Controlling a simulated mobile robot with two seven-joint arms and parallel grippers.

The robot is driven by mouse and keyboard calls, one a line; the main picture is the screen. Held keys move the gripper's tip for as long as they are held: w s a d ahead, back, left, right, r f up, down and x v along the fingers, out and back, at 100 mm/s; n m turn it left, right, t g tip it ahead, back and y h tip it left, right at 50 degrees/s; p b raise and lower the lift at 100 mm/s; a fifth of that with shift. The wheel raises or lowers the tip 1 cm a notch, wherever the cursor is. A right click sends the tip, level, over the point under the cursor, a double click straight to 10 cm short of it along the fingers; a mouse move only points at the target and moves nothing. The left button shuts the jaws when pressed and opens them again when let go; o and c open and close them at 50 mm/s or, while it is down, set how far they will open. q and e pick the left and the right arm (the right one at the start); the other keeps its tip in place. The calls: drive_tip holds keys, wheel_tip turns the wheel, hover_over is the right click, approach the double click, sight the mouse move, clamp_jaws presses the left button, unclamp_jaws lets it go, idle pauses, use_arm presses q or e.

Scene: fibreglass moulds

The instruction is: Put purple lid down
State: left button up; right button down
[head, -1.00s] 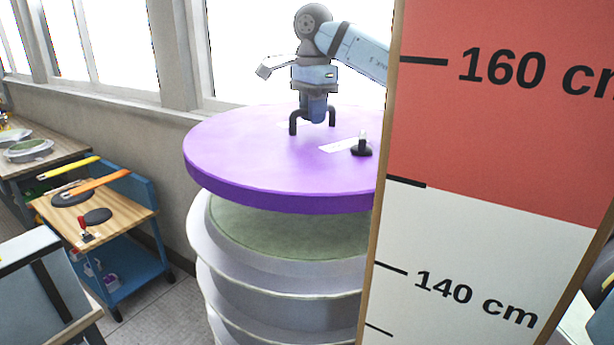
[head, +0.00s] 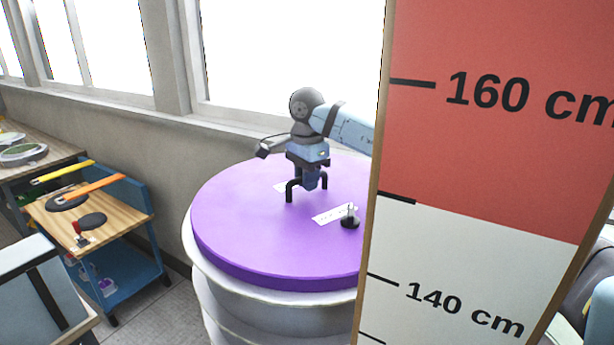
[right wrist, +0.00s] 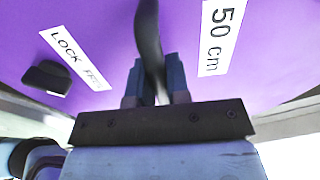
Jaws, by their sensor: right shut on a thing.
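The purple lid (head: 250,230) is a thick round disc, lying about level on top of a stack of white round moulds (head: 240,308). The right wrist view shows the handle (right wrist: 149,40) between the fingers (right wrist: 153,88), above the purple surface (right wrist: 275,40). A black knob (head: 350,217) and white labels are on the lid. My left gripper is out of view.
A tall red-and-white measuring board (head: 480,200) stands close at the right and hides part of the lid. A blue cart (head: 140,275) with a wooden top and tools is at the left. Windows and a wall (head: 110,130) run behind the stack.

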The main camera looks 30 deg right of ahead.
drive_tip(key=c, duration=1.1)
unclamp_jaws()
drive_tip(key=shift+r, duration=0.1)
wheel_tip(320, 180, up, 12)
drive_tip(key=b, duration=0.1)
drive_tip(key=shift+b, duration=0.3)
